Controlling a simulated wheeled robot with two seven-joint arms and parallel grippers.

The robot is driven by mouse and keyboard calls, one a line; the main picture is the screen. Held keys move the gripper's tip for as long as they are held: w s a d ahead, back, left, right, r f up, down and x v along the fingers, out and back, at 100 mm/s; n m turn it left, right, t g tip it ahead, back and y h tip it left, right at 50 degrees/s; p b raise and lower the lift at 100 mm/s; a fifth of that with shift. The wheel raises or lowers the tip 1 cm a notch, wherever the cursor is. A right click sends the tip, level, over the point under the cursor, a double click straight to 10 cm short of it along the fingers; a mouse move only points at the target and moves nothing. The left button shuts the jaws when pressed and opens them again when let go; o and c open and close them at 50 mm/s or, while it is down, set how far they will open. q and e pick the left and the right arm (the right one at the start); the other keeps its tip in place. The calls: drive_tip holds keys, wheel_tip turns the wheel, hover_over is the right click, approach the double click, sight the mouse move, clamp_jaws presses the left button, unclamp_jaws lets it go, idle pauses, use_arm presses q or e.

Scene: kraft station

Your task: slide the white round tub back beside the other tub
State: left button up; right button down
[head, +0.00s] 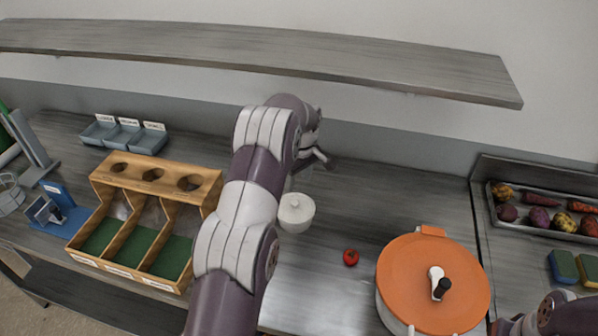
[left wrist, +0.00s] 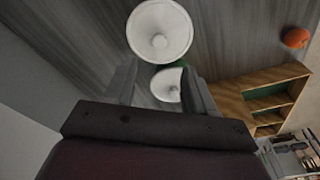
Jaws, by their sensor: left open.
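A white round tub (head: 296,214) with a knobbed lid stands on the grey counter, just right of my left forearm in the head view. A second pale shape behind it is mostly hidden by my arm and gripper. In the left wrist view, one white round tub (left wrist: 160,32) lies beyond the fingertips. A second white round tub (left wrist: 167,86) shows between the fingers, partly covered. I cannot tell which is which across the views. My left gripper (head: 324,160) is open above the counter near the tubs; its fingers (left wrist: 160,88) stand apart. My right gripper is out of view.
A wooden organizer (head: 158,174) stands left, with grey bins (head: 124,134) behind. A red tomato (head: 350,257) and an orange-lidded pot (head: 432,280) are front right. A shelf (head: 270,52) overhangs the back.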

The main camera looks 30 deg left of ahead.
sight(295, 202)
use_arm(q)
drive_tip(key=f+p, duration=0.1)
drive_tip(key=f, duration=0.2)
drive_tip(key=f+p, duration=0.1)
drive_tip(key=f, duration=0.1)
drive_tip(key=a+f+p, duration=0.1)
drive_tip(key=f, duration=0.2)
drive_tip(key=shift+w+f, duration=0.2)
drive_tip(key=shift+f, duration=0.15)
drive_tip(key=shift+f+p, duration=0.3)
drive_tip(key=shift+f, duration=0.3)
clamp_jaws()
